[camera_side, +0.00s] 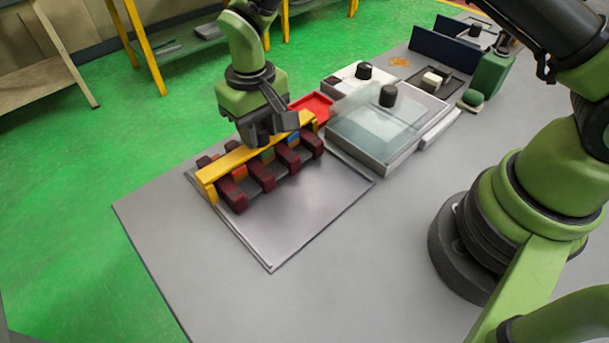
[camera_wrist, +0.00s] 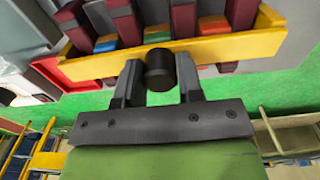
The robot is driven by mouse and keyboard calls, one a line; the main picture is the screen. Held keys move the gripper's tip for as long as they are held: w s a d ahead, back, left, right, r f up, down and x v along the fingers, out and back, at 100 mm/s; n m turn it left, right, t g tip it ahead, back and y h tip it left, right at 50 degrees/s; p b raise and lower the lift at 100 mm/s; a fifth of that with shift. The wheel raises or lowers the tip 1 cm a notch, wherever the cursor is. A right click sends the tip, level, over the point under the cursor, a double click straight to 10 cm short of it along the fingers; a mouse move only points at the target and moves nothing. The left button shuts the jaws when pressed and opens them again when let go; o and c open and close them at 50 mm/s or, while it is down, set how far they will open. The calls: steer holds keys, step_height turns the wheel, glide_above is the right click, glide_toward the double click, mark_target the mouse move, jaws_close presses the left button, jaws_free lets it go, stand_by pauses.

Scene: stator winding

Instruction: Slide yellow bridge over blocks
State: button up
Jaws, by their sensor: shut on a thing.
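The yellow bridge (camera_side: 232,160) is a long bar with short legs at its ends. It spans the row of dark red blocks (camera_side: 261,174) on the grey plate in the side view. Colored pieces, such as a blue one (camera_side: 293,138), sit between the blocks. My gripper (camera_side: 262,136) is over the bridge's middle to right part. In the wrist view the bridge (camera_wrist: 224,48) runs across in front of my gripper (camera_wrist: 160,72), whose fingers are on either side of a dark round knob (camera_wrist: 160,69) at the bridge. The fingertips' contact is partly hidden.
A metal plate (camera_side: 305,215) lies under the blocks, bare in front. A red tray (camera_side: 313,104) stands behind the bridge's right end. A clear-lidded box (camera_side: 375,137) with a black knob stands to the right. The grey table front is clear.

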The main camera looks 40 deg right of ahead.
steer(key=o, duration=0.7)
steer(key=shift+w, duration=0.1)
steer(key=shift+r, duration=3)
steer(key=s+d+r+m+t+y, duration=0.15)
steer(key=s+d+r, duration=0.25)
steer(key=r, duration=0.4)
steer(key=s+d+r+m+t, duration=0.1)
steer(key=s+d+r+t, duration=0.15)
steer(key=s+r, duration=0.4)
steer(key=s+d+r+t, duration=0.1)
steer(key=s, duration=0.3)
steer(key=s+d+r+m+t, duration=0.1)
steer(key=s+d, duration=0.1)
steer(key=s, duration=0.2)
steer(key=s+d+r+t, duration=0.1)
steer(key=s, duration=0.3)
steer(key=shift+d+r+m+y, duration=0.25)
steer(key=shift+r, duration=0.05)
